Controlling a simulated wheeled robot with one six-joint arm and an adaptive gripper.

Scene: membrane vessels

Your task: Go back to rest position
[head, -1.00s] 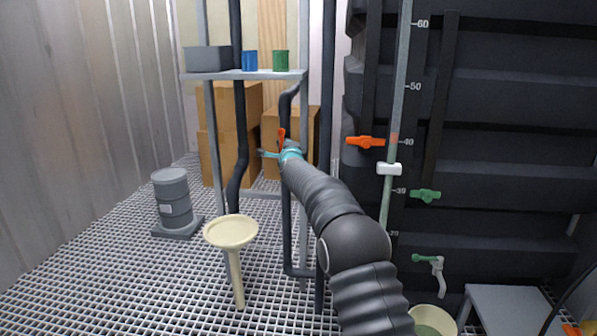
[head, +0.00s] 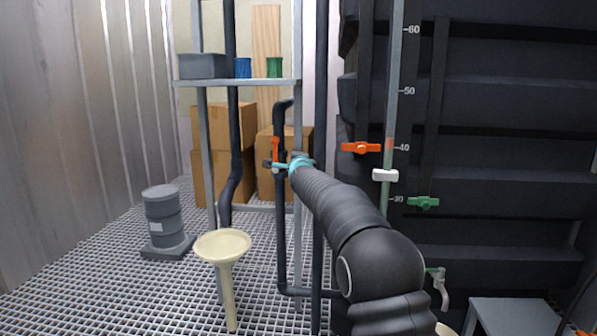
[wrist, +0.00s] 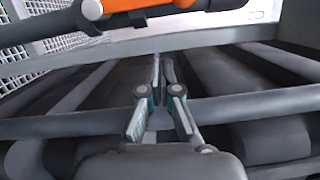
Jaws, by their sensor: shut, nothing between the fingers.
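My gripper (head: 279,165) is at the end of my dark arm, beside the dark pipe by the shelf frame. In the head view it is small and partly hidden by the teal wrist part. In the wrist view its two fingers (wrist: 162,64) lie together at the tips with nothing between them. A small orange valve handle (head: 275,149) stands upright on the pipe, close to the gripper. An orange bar (wrist: 150,4), likely this handle, crosses the top of the wrist view, apart from the fingertips.
A cream funnel (head: 222,245) stands left of my arm. A grey drum (head: 163,217) is at the left. The shelf (head: 238,81) holds a grey bin and two cups. A black tank (head: 490,150) with an orange valve (head: 361,147) and a green valve (head: 423,202) fills the right.

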